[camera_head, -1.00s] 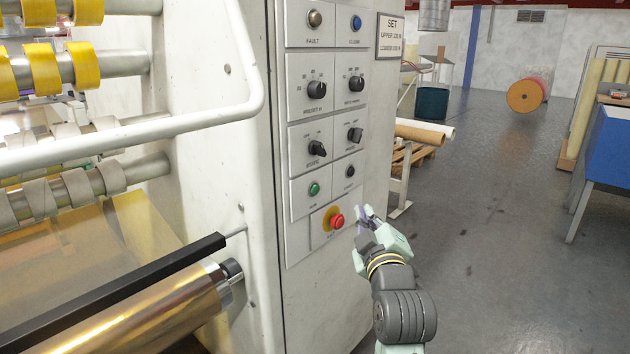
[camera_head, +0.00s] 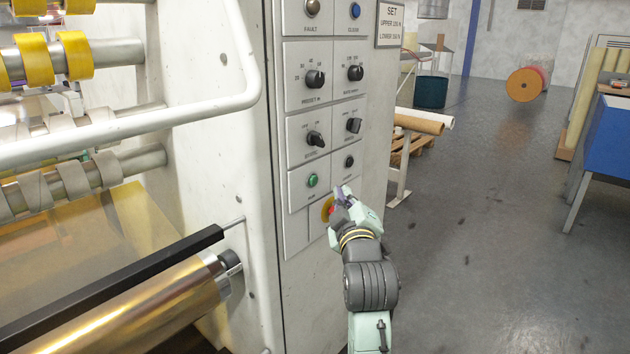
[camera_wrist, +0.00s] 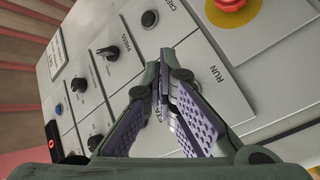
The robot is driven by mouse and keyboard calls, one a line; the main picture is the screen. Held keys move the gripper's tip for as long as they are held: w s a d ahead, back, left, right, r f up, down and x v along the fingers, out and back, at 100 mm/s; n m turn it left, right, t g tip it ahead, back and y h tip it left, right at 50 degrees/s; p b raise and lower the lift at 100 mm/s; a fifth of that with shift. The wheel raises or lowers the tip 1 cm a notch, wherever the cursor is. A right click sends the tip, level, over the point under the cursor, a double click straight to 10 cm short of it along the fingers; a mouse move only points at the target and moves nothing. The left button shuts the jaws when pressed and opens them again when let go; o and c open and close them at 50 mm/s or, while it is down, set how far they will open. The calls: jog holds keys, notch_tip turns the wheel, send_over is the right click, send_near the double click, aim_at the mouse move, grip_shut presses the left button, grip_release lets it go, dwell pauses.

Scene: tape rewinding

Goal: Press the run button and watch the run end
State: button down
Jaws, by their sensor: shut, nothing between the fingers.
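The green run button (camera_head: 313,180) sits low on the grey control panel of the machine in the head view. My gripper (camera_head: 342,192) is just right of it and partly covers the red stop button on its yellow plate (camera_head: 328,211). In the wrist view my gripper (camera_wrist: 168,84) has its fingers together, with nothing seen between them. The RUN label (camera_wrist: 217,80) shows beside the fingertips there, and the green button is hidden behind them. I cannot tell whether the tips touch the panel. The red stop button also shows in the wrist view (camera_wrist: 231,4).
A black button (camera_head: 349,162) and several black knobs (camera_head: 316,78) surround the green one. A white bent rail (camera_head: 150,120) and gold film roll (camera_head: 140,305) stand left. A blue-sided table (camera_head: 608,135) is far right.

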jog(key=shift+w+a, duration=0.6)
jog(key=shift+a, duration=0.2)
jog(key=shift+w+a, duration=0.55)
jog(key=shift+a, duration=0.2)
jog(key=shift+a, duration=0.1)
jog(key=shift+w+a+p, duration=0.25)
jog(key=shift+p, duration=0.05)
jog(key=shift+w+a, duration=0.25)
jog(key=shift+a, duration=0.05)
dwell(0.9)
dwell(0.4)
jog(key=shift+s+d, duration=0.5)
jog(key=shift+d, duration=0.1)
jog(key=shift+d, duration=0.1)
jog(key=s+d, duration=0.1)
jog(key=d, duration=0.1)
jog(key=s+d, duration=0.2)
